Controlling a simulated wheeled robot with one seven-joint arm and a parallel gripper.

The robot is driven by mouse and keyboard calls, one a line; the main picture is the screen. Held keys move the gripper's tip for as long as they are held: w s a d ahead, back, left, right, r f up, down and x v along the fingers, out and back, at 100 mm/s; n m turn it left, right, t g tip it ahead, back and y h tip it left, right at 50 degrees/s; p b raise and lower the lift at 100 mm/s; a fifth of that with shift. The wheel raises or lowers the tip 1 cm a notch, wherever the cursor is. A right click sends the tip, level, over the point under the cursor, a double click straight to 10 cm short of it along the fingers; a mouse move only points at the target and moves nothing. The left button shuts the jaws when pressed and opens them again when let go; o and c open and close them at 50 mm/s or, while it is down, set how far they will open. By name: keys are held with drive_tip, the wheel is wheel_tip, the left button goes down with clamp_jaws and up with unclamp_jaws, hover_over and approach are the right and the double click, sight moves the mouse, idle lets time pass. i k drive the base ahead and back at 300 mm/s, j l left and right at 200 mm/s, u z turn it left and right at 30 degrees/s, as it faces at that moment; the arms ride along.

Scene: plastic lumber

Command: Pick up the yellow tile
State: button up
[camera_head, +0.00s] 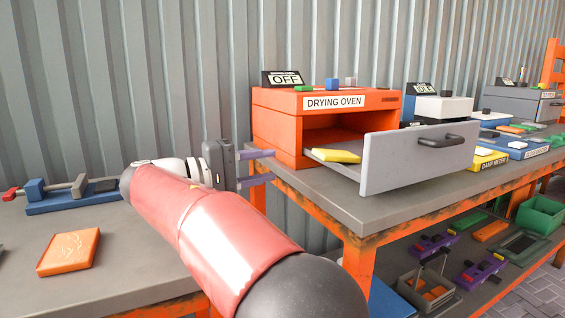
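The yellow tile (336,155) lies in the pulled-out grey drawer (420,158) of the orange drying oven (290,125), near the drawer's left end. The drawer's grey front panel stands to the right of the tile. My gripper (258,168) is left of the oven, beside its left wall and apart from the tile. Its two purple fingers point right, with a clear gap between them. It is open and nothing shows between the fingers.
An orange tile (69,252) and a blue clamp-like device (72,196) lie on the left bench. Several small blocks and an "OFF" sign (284,79) sit on the oven. A yellow-fronted damp meter (488,160) stands farther right. A lower shelf holds coloured parts and a green bin (541,216).

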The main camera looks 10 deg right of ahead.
sight(336, 156)
drive_tip(key=k, duration=1)
